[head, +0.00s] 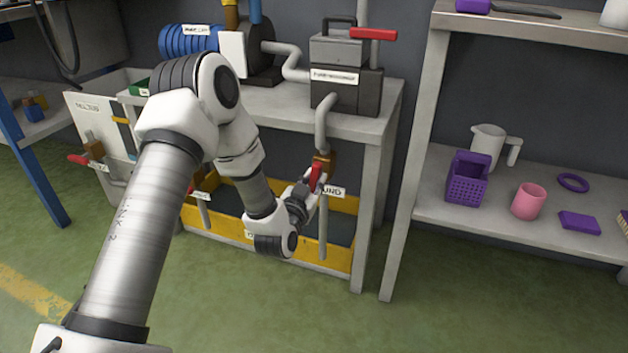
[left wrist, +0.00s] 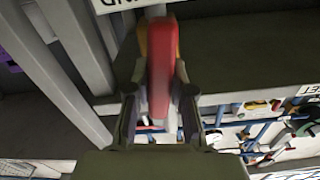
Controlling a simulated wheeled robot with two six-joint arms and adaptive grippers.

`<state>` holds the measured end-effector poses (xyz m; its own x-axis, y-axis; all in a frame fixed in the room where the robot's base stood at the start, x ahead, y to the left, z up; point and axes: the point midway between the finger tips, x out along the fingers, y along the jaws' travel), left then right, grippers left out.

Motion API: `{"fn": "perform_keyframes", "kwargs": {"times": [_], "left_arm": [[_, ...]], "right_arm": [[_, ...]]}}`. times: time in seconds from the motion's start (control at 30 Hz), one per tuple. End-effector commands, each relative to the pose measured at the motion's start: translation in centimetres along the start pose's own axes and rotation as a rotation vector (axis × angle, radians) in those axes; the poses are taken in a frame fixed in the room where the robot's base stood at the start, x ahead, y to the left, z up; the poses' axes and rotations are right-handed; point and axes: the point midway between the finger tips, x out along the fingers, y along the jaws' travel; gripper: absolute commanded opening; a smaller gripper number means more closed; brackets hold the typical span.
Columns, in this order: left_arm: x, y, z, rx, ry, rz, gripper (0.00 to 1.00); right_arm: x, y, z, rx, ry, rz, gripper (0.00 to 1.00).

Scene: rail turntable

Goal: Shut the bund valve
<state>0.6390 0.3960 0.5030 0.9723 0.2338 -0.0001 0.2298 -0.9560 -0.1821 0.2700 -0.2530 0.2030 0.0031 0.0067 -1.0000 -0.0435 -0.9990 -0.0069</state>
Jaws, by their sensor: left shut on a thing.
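The bund valve has a red lever handle (head: 316,177) and a brown-orange body (head: 325,160) on a grey pipe above the yellow-walled bund. A white label (head: 334,191), partly covered and ending in "UND", is beside it. My left gripper (head: 308,189) is shut on the red handle. In the left wrist view the handle (left wrist: 162,65) stands between the two fingers of the gripper (left wrist: 160,95). In the head view the handle slants steeply, close to the line of the pipe. The gripper hides part of it. My right gripper is not in view.
The yellow bund wall (head: 335,258) runs under the grey bench (head: 280,103). The bench leg (head: 364,220) stands just right of the valve. Another red lever (head: 374,34) is above the pump box (head: 345,85). A shelf (head: 430,200) with purple and pink items is at right.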

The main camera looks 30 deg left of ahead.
Motion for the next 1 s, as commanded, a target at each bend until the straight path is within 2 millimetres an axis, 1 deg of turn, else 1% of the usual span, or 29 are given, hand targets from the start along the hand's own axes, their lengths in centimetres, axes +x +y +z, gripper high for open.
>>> {"fn": "perform_keyframes", "kwargs": {"times": [0.17, 0.37, 0.57, 1.0], "left_arm": [[0.0, 0.0, -0.2, 0.027, 0.0, 0.0, 0.0], [0.0, 0.0, -0.4, 0.114, -0.001, 0.001, 0.0], [0.0, 0.0, -0.6, 0.264, -0.002, 0.002, 0.0], [0.0, 0.2, -0.6, 0.68, 0.0, 0.003, 0.0]], "right_arm": [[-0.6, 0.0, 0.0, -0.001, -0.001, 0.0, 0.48], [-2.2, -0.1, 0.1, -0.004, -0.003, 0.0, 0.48], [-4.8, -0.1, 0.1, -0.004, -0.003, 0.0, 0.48], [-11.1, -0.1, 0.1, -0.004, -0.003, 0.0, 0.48]]}}
